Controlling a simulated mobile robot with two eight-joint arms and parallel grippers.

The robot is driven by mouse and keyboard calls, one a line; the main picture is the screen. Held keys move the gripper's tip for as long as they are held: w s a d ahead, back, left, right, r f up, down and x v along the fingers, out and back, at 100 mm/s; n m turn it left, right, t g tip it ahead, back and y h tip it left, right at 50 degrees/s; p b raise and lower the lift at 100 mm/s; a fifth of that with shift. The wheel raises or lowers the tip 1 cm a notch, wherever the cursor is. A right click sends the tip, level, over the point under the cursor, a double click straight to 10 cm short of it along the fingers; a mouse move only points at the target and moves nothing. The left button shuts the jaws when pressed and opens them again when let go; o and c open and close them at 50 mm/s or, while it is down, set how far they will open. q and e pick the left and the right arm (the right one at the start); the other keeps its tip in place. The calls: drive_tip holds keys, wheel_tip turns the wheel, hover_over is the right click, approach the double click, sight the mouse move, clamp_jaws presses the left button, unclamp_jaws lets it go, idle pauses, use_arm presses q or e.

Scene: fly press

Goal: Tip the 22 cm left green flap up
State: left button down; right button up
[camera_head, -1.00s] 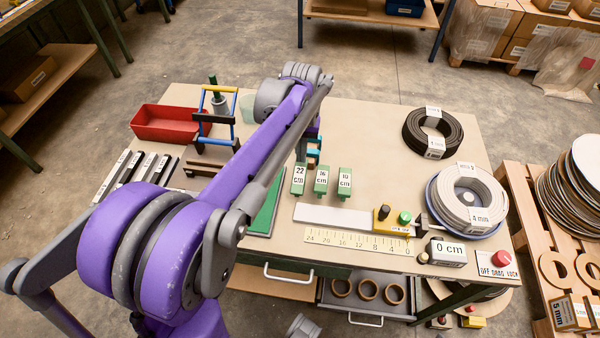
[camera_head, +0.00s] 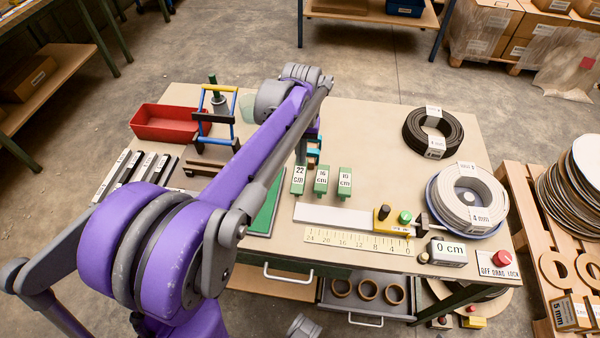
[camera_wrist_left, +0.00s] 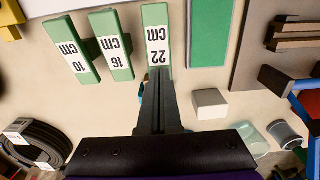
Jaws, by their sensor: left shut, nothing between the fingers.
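The 22 cm left green flap (camera_head: 298,184) is the leftmost of three labelled green flaps on the bench. It also shows in the left wrist view (camera_wrist_left: 156,20), label readable and lying in line with its neighbours. My left gripper (camera_wrist_left: 157,78) is shut and empty, its fingertips right at the near end of the 22 cm flap in the wrist view; I cannot tell whether they touch. In the head view my left arm hides most of this gripper. The 16 cm flap (camera_head: 321,184) and 10 cm flap (camera_head: 345,186) stand to the right.
A white strip and ruler scale (camera_head: 350,237) lie in front of the flaps, with a 0 cm display (camera_head: 448,254) to their right. Cable coils (camera_head: 433,132) stand at the right. A green mat (camera_head: 267,212) and red tray (camera_head: 160,128) are left. Bench behind the flaps is mostly clear.

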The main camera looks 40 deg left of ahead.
use_arm(q)
drive_tip(key=shift+f+b, duration=0.6)
drive_tip(key=shift+f, duration=0.45)
idle(0.4)
drive_tip(key=shift+r+p, duration=2.75)
drive_tip(key=shift+r, duration=0.85)
drive_tip(key=s+d+m+t+p, duration=0.5)
drive_tip(key=s+d, duration=0.9)
drive_tip(key=d, duration=0.1)
drive_tip(key=shift+s+d+f+m, duration=0.15)
drive_tip(key=shift+s+f+m, duration=0.2)
drive_tip(key=shift+f+m, duration=0.05)
